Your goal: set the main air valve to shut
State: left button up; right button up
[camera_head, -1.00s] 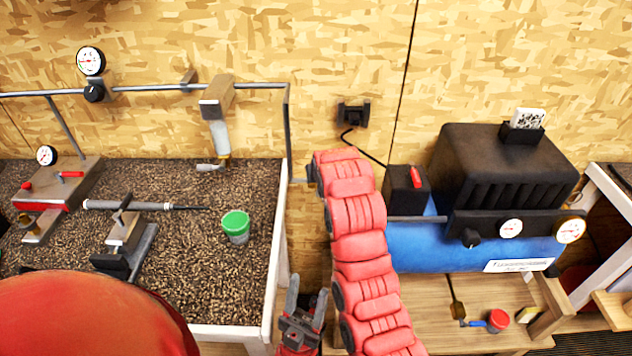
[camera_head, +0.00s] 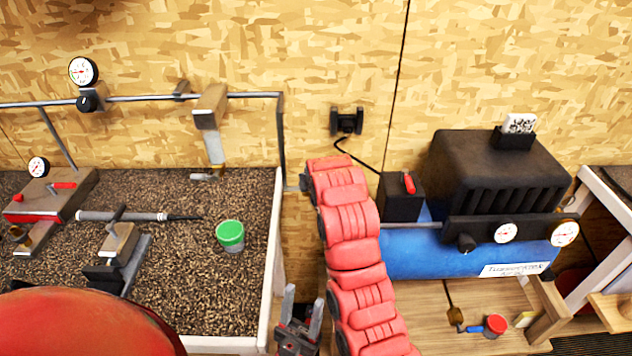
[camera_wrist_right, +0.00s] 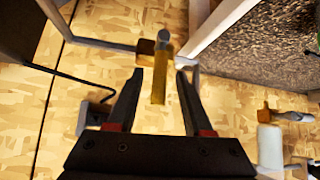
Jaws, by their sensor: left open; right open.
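The main air valve appears to be the brass valve (camera_wrist_right: 147,48) on the grey pipe in the right wrist view. Its yellow lever (camera_wrist_right: 158,88) crosses the pipe's line and extends between the fingers of my right gripper (camera_wrist_right: 157,81). That gripper is open, with a finger on each side of the lever and visible gaps. My left gripper (camera_head: 303,300) is open and empty, low in the middle, away from the valve.
A blue compressor (camera_head: 415,255) stands on a wooden stand at the right. The bench (camera_head: 270,270) at the left holds a clamped club shaft (camera_head: 130,216) and a green-lidded tub (camera_head: 230,234). A wall outlet (camera_head: 347,121) with a black cable is near the right arm.

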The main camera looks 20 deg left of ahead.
jog(key=p+v, duration=0.6)
jog(key=v, duration=1.1)
jog(key=shift+p, duration=0.3)
jog(key=shift+b+x, duration=3.25)
jog(key=shift+x, duration=5.4)
